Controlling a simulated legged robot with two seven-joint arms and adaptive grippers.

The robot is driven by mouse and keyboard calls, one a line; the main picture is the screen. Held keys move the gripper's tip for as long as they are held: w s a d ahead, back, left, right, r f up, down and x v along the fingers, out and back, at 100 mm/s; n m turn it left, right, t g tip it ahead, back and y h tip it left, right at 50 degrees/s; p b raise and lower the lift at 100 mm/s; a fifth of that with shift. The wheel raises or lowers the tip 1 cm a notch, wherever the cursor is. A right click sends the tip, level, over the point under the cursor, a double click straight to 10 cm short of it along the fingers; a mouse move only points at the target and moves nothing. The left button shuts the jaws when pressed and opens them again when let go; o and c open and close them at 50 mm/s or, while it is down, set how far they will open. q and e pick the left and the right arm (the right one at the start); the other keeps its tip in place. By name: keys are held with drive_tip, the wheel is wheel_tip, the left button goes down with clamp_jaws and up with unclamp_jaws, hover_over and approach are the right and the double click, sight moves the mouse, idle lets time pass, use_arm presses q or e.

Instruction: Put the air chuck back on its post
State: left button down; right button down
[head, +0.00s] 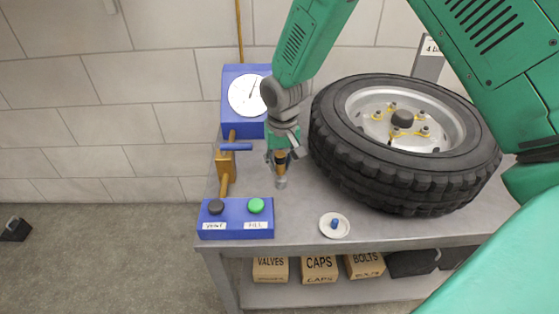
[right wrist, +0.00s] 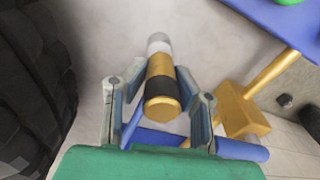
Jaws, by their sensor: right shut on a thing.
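My right gripper (head: 281,158) is shut on the air chuck (head: 281,168), over the bench between the brass valve and the tire. In the right wrist view, the air chuck (right wrist: 160,85) is a brass cylinder with a black band, held between the two fingers (right wrist: 160,100). A pale grey part shows at its far end; I cannot tell whether this is its tip or the post. In the head view the chuck looks roughly upright, with grey at its lower end close to the bench top. My left gripper is not in view.
A blue box with a dial gauge (head: 250,95), a brass valve with blue handle (head: 227,162) and a blue button box (head: 236,218) stand left on the grey bench (head: 300,225). A large tire (head: 330,150) lies right. A white dish (head: 342,232) holds a blue cap.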

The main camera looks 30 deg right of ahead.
sight(281, 152)
drive_tip(key=shift+d+f, duration=0.1)
drive_tip(key=shift+f, duration=0.75)
drive_tip(key=c, duration=0.7)
unclamp_jaws()
drive_tip(key=shift+c, duration=0.2)
wheel_tip(281, 152, up, 8)
drive_tip(key=p, duration=0.7)
drive_tip(key=shift+p, duration=0.3)
